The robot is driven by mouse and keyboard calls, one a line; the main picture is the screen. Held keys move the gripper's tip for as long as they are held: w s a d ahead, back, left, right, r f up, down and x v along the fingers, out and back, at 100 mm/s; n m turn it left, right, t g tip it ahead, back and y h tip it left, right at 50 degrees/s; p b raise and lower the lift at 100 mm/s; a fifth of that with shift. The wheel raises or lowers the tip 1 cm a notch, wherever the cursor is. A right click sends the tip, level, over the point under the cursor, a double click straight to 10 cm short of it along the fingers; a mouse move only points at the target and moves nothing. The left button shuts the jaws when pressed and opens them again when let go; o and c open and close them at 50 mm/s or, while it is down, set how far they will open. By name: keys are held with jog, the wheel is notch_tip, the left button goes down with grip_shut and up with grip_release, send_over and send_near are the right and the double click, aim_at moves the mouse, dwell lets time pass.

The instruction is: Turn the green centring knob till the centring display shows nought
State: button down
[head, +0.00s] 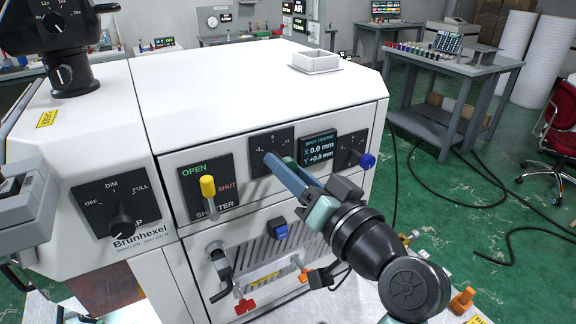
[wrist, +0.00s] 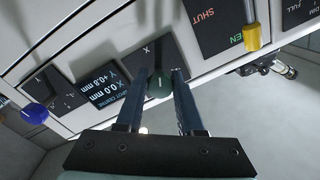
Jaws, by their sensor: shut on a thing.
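The green centring knob (wrist: 158,86) sits on a dark dial plate marked X in the wrist view. My gripper (wrist: 161,76) has its two fingers on either side of it, shut on it. In the head view my gripper (head: 273,163) reaches this dial plate (head: 277,136) on the machine's front, and its fingers hide the knob. The centring display (head: 318,148) is just right of that plate and reads X 0.0 mm, Y +0.8 mm. It also shows, upside down, in the wrist view (wrist: 103,88).
A blue knob (head: 367,160) is right of the display. The yellow shutter lever (head: 208,187) is left of my gripper, with a black lamp knob (head: 122,223) further left. Below are a blue knob (head: 280,230), a black handle (head: 220,268) and a vent grille.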

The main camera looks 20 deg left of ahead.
jog(key=c, duration=0.5)
grip_release()
jog(key=shift+c, duration=0.2)
jog(key=shift+d, duration=0.1)
jog(key=b+v, duration=0.3)
jog(key=v, duration=0.9)
jog(key=shift+s+d, duration=0.25)
jog(key=shift+s, duration=0.1)
jog(key=shift+w+r, duration=0.1)
